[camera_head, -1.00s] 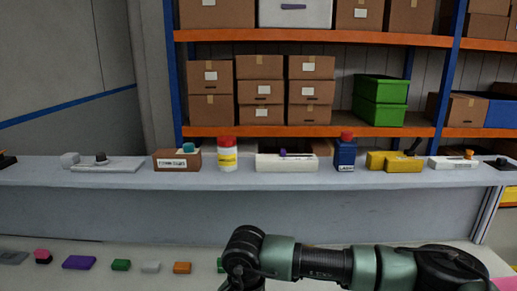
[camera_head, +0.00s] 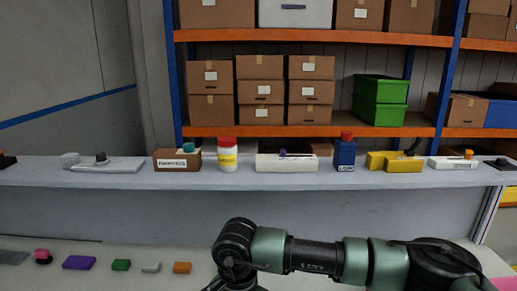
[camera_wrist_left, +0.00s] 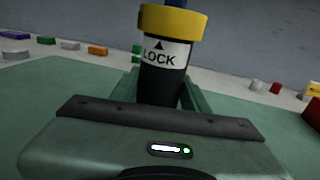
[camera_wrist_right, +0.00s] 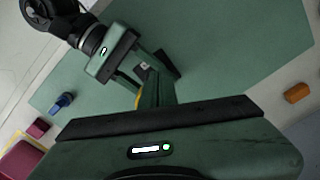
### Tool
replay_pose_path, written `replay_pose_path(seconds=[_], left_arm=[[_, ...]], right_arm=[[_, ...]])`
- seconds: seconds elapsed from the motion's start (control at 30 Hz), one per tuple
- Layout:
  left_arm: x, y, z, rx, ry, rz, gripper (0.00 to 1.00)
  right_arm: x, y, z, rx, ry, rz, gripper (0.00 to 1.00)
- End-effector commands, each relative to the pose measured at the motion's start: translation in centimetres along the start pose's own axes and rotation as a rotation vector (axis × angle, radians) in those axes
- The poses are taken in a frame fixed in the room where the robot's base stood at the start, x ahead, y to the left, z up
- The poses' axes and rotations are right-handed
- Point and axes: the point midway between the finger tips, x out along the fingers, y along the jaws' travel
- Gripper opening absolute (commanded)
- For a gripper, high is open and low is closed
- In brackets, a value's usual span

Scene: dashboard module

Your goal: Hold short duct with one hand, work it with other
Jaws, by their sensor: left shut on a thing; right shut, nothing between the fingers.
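The short duct is, as far as I can tell, the black cylinder (camera_wrist_left: 163,82) with a yellow collar and a white LOCK label with an arrow. My left gripper (camera_wrist_left: 165,100) is shut around its lower body and holds it upright in the left wrist view. In the right wrist view my left gripper (camera_wrist_right: 135,72) comes in from the upper left, with a dark piece at its fingers, mostly hidden. My right gripper (camera_wrist_right: 157,90) is shut and empty, close to the left gripper; I cannot tell whether they touch. Neither gripper shows in the head view.
A green mat (camera_wrist_right: 225,40) lies below. Small blocks line the bench, including purple (camera_head: 79,262), green (camera_head: 121,265) and orange (camera_head: 182,267). A grey ledge (camera_head: 120,178) behind holds bottles and devices. In the right wrist view a blue piece (camera_wrist_right: 62,103) lies on the mat's edge.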

Motion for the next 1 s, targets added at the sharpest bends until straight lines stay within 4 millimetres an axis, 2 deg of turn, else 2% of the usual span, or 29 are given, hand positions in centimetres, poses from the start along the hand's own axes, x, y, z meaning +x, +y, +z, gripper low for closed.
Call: replay_pose_path(seconds=[0.33, 0.7, 0.73, 0.8, 1.0], left_arm=[[0.0, 0.0, 0.0, 0.0, 0.0, 0.0, 0.0], [0.1, 0.0, 0.0, 0.0, 0.0, 0.0, 0.0], [0.1, 0.0, 0.0, 0.0, 0.0, 0.0, 0.51], [0.1, 0.0, 0.0, 0.0, 0.0, 0.0, 0.7], [0.1, 0.0, 0.0, 0.0, 0.0, 0.0, 0.71]], right_arm=[[-4.1, 0.0, 0.0, -0.001, 0.001, 0.0, 0.0], [-4.5, 0.1, 0.1, -0.001, -0.001, 0.002, 0.0], [-4.5, 0.1, 0.1, -0.001, -0.001, 0.002, 0.0], [-4.5, 0.1, 0.1, -0.001, -0.001, 0.002, 0.0], [-4.5, 0.1, 0.1, -0.001, -0.001, 0.002, 0.0]])
